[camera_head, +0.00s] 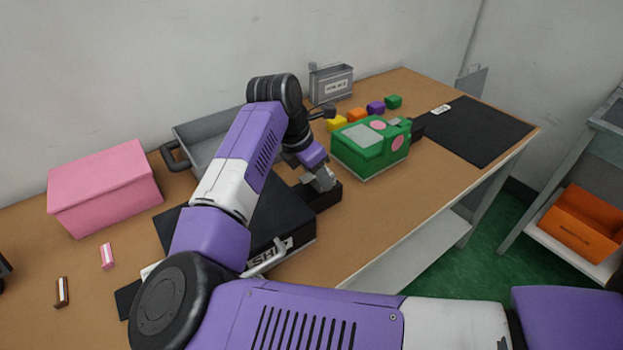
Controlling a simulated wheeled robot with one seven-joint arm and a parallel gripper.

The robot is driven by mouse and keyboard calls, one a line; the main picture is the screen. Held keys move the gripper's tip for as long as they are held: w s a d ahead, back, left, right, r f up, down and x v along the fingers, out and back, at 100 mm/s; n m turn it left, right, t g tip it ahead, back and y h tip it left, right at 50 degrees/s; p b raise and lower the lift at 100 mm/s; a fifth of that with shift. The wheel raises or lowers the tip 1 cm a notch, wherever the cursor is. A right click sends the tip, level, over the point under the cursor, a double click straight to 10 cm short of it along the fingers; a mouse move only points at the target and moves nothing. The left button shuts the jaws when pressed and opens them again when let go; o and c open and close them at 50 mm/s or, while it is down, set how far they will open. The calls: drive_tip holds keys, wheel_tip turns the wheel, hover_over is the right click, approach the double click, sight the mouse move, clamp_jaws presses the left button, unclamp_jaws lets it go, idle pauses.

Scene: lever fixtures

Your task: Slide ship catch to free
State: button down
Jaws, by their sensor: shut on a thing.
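A black box-like fixture (297,231) sits on the wooden table, partly hidden behind my arm. White lettering starting with "SH" shows on its front face, with a pale bar or handle (265,260) beside it. A lower black block (328,197) extends from its far right end. My gripper (325,183) points down at this block, with its grey fingers closed at the block's top. The part between the fingers, apparently the ship catch, is too small and covered to make out.
A green box with pink dots (370,146) stands close to the right of my gripper. Coloured cubes (357,115) and a grey bin (331,82) are behind. A grey tray (195,128) and pink box (105,186) stand left.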

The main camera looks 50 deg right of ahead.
drive_tip(key=shift+s+d, duration=0.1)
drive_tip(key=shift+d, duration=0.15)
drive_tip(key=c, duration=0.7)
unclamp_jaws()
drive_tip(key=shift+a+r, duration=0.25)
drive_tip(key=shift+r, duration=0.25)
drive_tip(key=v, duration=0.6)
drive_tip(key=shift+a+r, duration=0.15)
drive_tip(key=shift+r, duration=0.2)
